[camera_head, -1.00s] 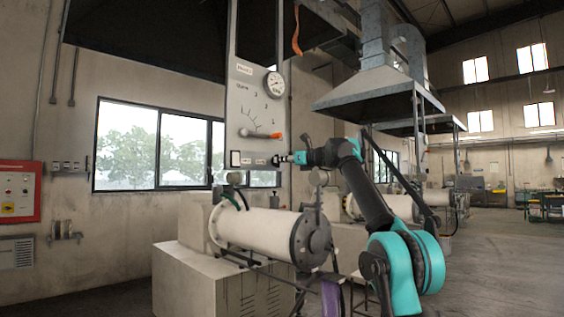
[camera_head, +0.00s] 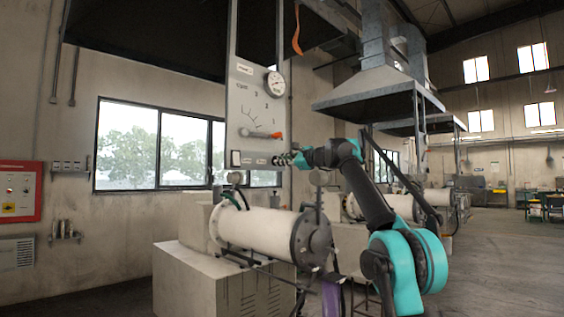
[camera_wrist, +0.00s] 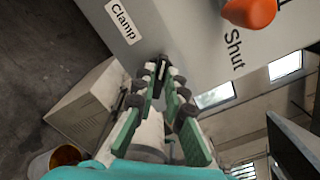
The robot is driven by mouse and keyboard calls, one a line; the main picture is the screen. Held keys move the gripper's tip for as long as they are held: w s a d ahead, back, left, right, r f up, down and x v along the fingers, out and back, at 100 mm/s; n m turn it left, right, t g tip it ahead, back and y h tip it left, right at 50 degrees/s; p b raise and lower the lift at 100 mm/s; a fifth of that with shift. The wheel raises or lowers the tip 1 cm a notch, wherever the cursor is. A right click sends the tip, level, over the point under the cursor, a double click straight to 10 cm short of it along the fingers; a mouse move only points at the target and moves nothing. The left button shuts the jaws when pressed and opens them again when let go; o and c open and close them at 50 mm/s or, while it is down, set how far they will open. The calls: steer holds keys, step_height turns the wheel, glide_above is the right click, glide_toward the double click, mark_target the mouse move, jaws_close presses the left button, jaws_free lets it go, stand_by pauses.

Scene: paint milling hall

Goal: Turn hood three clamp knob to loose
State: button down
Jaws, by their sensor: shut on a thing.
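The light grey hood panel (camera_head: 250,105) hangs above the mill, with a gauge, a printed scale and an orange-tipped lever (camera_head: 275,136). My gripper (camera_head: 285,160) is at the panel's lower right edge. In the wrist view my gripper (camera_wrist: 163,80) has its green, dark-padded fingers closed around the small dark clamp knob (camera_wrist: 162,64) at the panel's edge. The knob is mostly hidden by the fingertips, and its setting cannot be read. The label "Clamp" (camera_wrist: 122,18) is beside it, and the orange lever end (camera_wrist: 250,12) is farther along near the word "Shut".
An orange strap (camera_head: 297,30) hangs above. A red box (camera_head: 18,190) is on the left wall.

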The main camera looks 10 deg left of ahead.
steer(key=shift+f+n, duration=0.2)
steer(key=shift+n, duration=4)
steer(key=shift+s+a, duration=0.1)
steer(key=c, duration=1.6)
jaws_free()
steer(key=v, duration=1.2)
